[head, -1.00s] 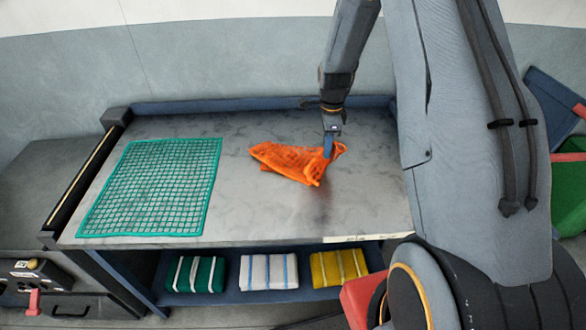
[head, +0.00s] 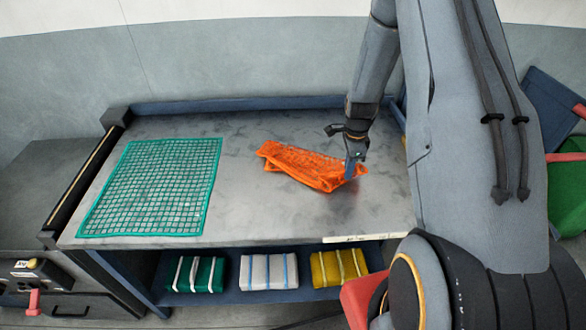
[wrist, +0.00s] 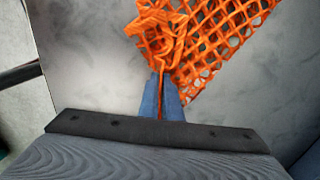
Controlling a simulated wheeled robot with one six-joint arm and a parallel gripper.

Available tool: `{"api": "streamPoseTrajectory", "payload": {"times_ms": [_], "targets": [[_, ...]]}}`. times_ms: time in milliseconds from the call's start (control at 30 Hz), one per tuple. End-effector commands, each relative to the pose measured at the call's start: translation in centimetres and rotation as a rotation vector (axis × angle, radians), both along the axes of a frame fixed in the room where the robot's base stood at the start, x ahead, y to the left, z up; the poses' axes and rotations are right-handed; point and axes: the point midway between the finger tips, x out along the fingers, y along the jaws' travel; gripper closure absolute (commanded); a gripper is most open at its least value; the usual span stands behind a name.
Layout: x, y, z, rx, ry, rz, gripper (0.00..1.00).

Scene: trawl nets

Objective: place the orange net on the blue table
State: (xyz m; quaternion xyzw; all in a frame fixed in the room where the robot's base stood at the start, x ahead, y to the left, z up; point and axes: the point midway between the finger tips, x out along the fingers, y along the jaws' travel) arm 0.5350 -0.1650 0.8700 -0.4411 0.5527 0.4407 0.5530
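The orange net (head: 308,166) lies crumpled and folded on the grey top of the blue-framed table (head: 240,210), right of the middle. My gripper (head: 353,172) is at the net's right end, low over the table. In the wrist view the blue fingers of my gripper (wrist: 162,98) are close together with a thin strip of orange between them. The net also shows in the wrist view (wrist: 215,45), bunched just past the fingertips and spread open to the right. Part of the net is folded under itself and hidden.
A flat green net (head: 155,188) covers the table's left part. A raised blue edge (head: 240,104) runs along the back. Bare tabletop lies between the nets.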

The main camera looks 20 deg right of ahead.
Motion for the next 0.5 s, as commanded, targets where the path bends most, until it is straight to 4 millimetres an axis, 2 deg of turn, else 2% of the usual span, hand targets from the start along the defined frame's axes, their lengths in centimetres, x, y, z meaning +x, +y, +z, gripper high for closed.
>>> {"api": "streamPoseTrajectory", "payload": {"times_ms": [67, 100, 200, 300, 500], "targets": [[-0.03, 0.01, -0.02, 0.000, 0.001, 0.000, 1.00], [-0.03, 0.01, -0.02, 0.000, 0.001, 0.000, 0.91], [-0.03, 0.01, -0.01, 0.000, 0.001, 0.000, 0.74], [-0.02, 0.01, -0.01, 0.000, 0.001, 0.000, 0.61], [-0.02, 0.02, 0.00, 0.000, 0.001, 0.000, 0.61]]}}
